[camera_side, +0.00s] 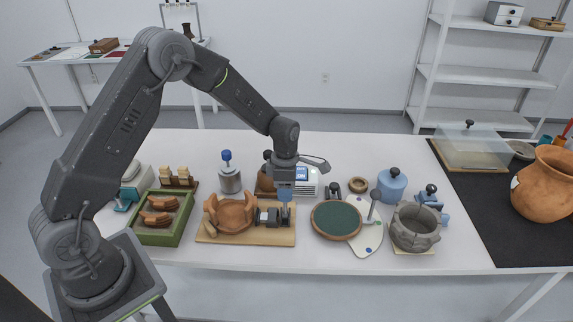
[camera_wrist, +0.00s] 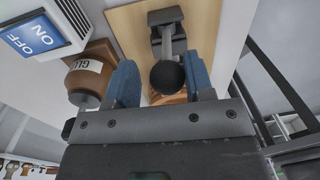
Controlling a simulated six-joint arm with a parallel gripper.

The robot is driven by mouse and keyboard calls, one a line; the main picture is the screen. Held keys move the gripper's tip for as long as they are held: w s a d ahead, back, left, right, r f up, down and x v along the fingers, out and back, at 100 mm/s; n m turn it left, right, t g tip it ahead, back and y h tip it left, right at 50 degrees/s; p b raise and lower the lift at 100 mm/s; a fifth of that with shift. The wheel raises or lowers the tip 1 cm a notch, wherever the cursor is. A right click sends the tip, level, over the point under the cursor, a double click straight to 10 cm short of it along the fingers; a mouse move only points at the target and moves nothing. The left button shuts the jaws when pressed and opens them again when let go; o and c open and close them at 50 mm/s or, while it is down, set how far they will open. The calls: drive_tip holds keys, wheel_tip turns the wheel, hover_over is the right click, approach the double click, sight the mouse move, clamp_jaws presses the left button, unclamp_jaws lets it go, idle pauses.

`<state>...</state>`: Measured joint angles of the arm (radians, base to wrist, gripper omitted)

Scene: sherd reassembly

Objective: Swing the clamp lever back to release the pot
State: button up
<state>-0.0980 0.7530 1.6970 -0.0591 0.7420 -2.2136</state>
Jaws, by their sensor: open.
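The clamp (camera_side: 268,216) is dark grey and stands at the right end of a wooden board (camera_side: 215,237), beside the terracotta pot (camera_side: 230,214). In the wrist view, the clamp's grey metal (camera_wrist: 169,38) leads to a lever with a round black knob (camera_wrist: 167,78). My gripper (camera_side: 285,197) points down over the clamp's right end. In the wrist view its blue fingers are apart, and the gripper (camera_wrist: 161,72) has one finger on each side of the knob. A gap shows beside the knob. The pot's contact with the clamp is too small to tell.
A glue jar (camera_wrist: 88,76) and a white box with an ON/OFF switch (camera_wrist: 45,38) stand close to my gripper. A green tray of sherds (camera_side: 160,217) is left of the board. A green-topped turntable (camera_side: 336,219) is to the right.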

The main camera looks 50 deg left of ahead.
drive_tip(key=shift+g+h, duration=0.9)
drive_tip(key=shift+w+a+f, duration=0.6)
drive_tip(key=shift+w+a, duration=0.25)
drive_tip(key=shift+w+a+f, duration=0.6)
drive_tip(key=shift+w+a, duration=0.35)
drive_tip(key=shift+v, duration=2.65)
